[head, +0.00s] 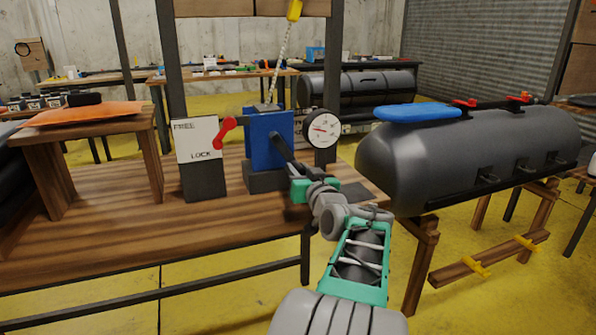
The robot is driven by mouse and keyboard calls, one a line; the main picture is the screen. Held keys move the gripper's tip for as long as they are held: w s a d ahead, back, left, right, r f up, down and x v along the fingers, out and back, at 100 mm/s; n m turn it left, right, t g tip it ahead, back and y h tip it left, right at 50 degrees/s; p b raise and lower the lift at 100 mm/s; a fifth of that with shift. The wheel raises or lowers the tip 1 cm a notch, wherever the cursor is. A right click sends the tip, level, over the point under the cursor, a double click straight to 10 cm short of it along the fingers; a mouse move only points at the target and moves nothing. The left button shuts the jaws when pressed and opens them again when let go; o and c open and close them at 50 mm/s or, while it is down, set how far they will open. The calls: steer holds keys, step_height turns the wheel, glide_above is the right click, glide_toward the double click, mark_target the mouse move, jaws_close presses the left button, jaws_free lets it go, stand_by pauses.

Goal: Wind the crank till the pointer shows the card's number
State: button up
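A blue winch housing (266,140) stands on a dark base on the wooden bench. Its dark crank arm (281,147) slants down to the right from the front face. My gripper (297,180), with green parts, is at the crank's lower end. The crank's grip is hidden there, and I cannot tell whether the fingers are closed on it. A round white dial (321,128) stands right of the winch. Its red pointer points left; the dial numbers are too small to read. I cannot make out a card with a number.
A red lever (225,130) sits beside a white FREE/LOCK plate (197,140). A pale rope (280,55) rises from the winch to a yellow fitting. The bench's (150,232) front left is clear.

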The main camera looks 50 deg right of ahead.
jaws_close()
stand_by(1.0)
